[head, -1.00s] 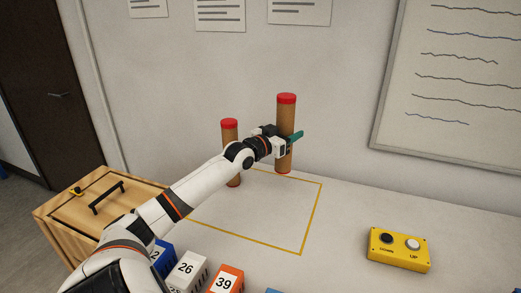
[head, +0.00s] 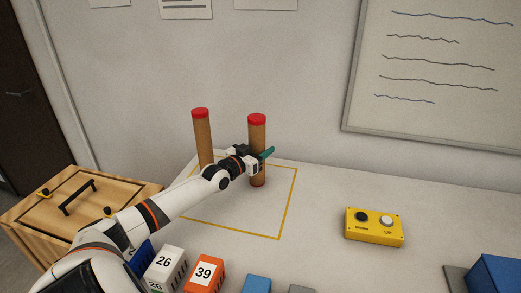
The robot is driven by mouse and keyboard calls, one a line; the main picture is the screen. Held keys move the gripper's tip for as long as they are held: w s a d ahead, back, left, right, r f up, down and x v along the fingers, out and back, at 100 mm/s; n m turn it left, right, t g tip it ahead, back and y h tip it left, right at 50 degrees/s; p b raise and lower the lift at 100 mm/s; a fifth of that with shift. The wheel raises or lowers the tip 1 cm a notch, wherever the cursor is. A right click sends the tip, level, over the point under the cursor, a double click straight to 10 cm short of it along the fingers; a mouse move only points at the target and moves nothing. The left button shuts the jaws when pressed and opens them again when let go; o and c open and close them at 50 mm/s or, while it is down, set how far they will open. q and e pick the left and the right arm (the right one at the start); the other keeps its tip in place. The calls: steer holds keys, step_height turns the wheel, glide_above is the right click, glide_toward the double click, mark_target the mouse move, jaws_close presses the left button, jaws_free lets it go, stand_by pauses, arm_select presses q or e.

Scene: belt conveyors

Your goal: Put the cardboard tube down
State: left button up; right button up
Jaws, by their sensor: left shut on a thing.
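A brown cardboard tube with a red cap (head: 257,134) stands upright in my left gripper (head: 260,158). The gripper is shut around its middle, with a teal fingertip showing on the right side. The tube's lower end is over the yellow outlined square (head: 288,205) on the white table; I cannot tell for sure whether it touches the surface. A second red-capped tube (head: 202,140) stands to the left, its lower part hidden behind my left arm. My right gripper is not in view.
A yellow button box (head: 374,227) sits to the right. Numbered blocks, a white one (head: 165,268) and an orange one (head: 204,274), are at the front. A wooden box with a handle (head: 75,205) is at the left. A blue box (head: 500,275) is at front right.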

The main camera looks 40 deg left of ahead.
arm_select(q)
steer(key=o, duration=1)
steer(key=shift+f, duration=0.1)
steer(key=shift+s, duration=0.5)
steer(key=shift+s+d+p, duration=0.2)
steer(key=shift+s+p, duration=0.05)
steer(key=shift+s, duration=2.5)
steer(key=shift+s+d+p, duration=0.15)
steer(key=shift+s+p, duration=0.1)
steer(key=shift+s, duration=2.5)
